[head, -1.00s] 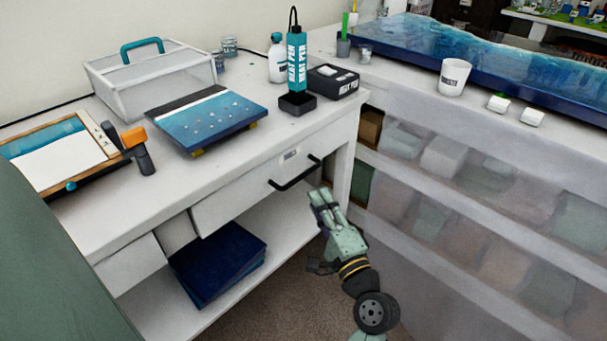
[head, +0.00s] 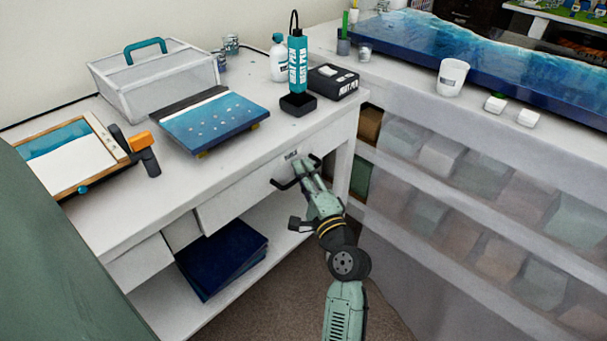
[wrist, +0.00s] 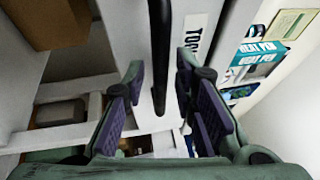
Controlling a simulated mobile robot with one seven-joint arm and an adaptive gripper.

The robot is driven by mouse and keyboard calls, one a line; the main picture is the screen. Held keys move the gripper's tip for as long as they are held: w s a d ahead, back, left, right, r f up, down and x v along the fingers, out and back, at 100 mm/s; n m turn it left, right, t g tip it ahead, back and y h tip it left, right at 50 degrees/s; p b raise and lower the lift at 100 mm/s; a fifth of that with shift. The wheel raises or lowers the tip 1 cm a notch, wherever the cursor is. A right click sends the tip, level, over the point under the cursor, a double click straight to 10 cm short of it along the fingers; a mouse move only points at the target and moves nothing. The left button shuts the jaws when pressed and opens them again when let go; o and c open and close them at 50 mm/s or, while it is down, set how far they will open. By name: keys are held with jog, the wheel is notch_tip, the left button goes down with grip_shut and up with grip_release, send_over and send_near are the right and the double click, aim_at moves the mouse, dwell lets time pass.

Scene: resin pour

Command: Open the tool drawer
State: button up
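The tool drawer (head: 245,198) is a white front under the workbench top, with a small label (head: 291,155) and a black bar handle (head: 284,184). The drawer looks shut. My gripper (head: 307,168) is at the handle, reaching from the lower right. In the wrist view the handle (wrist: 158,50) runs lengthwise between the two spread fingers of my gripper (wrist: 159,85). Gaps show on both sides, so the fingers are open and not clamped on it. Part of the handle is hidden behind the fingers in the head view.
The workbench (head: 110,222) carries a heat pen (head: 297,65), a blue panel (head: 212,122) and a clear box (head: 150,82). Dark blue boards (head: 225,258) lie on its lower shelf. Shelving with bins (head: 470,200) stands close on the right. Bare floor lies below my arm.

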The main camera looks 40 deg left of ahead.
grip_shut()
dwell(0.6)
